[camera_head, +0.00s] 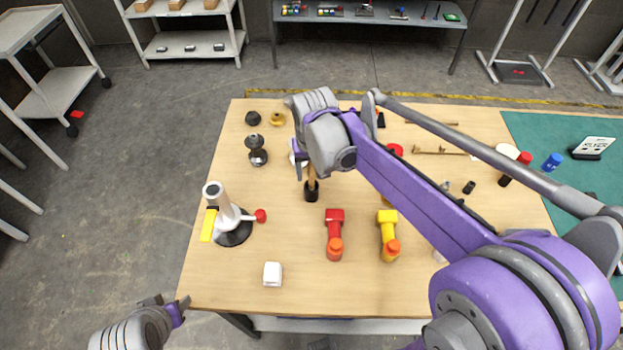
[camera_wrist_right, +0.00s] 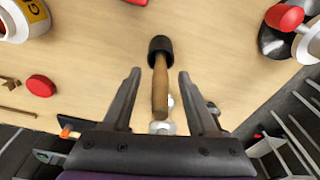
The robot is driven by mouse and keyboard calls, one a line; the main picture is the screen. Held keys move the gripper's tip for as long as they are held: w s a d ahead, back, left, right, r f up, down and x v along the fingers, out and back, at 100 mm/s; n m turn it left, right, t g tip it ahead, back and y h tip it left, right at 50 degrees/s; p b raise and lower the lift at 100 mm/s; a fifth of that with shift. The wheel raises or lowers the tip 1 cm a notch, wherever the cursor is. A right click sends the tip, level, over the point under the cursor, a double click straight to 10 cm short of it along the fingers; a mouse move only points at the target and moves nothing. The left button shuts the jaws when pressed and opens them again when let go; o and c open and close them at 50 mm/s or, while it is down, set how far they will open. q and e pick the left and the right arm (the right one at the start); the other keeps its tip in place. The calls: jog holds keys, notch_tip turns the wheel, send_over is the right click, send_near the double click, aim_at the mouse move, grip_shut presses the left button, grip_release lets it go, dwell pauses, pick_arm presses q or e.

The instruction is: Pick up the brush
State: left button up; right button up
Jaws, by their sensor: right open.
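The brush stands on the wooden table in the head view, with its dark round end (camera_head: 311,191) down and its wooden handle up. In the right wrist view its dark end (camera_wrist_right: 160,46) and brown handle (camera_wrist_right: 160,88) show clearly. My right gripper (camera_wrist_right: 160,76) is open, with one finger on each side of the handle and a gap on both sides. In the head view the right gripper (camera_head: 306,168) is partly hidden by its own wrist. My left gripper (camera_head: 166,303) is low at the left, off the table's front corner, away from the brush; its opening is unclear.
A grey-white device with a black base (camera_head: 233,236) stands left. A white block (camera_head: 272,274) is near the front. My right arm crosses over the right side.

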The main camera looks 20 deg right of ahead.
jog(key=shift+f, duration=0.1)
grip_shut()
dwell(0.5)
